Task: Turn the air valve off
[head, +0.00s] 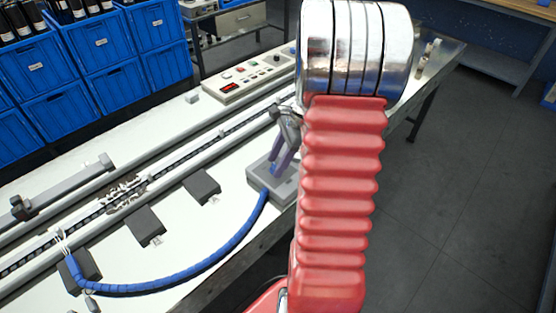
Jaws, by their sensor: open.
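A grey box (258,178) sits on the near edge of the white bench, with a blue hose (215,252) joined to its left side. A small blue part (273,169) shows on top of the box and looks like the air valve's handle; its setting cannot be made out. My gripper (279,165) is over the box, pointing down, with its purple-grey fingers apart close to the blue part. Whether they touch it cannot be told. My red arm hides the right side of the box and part of the gripper.
A long conveyor rail (165,163) runs across the white bench behind the box. A control panel (243,80) with buttons stands further back. Blue crates (95,40) are stacked at the back left. Dark grey floor (455,190) lies open at the right.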

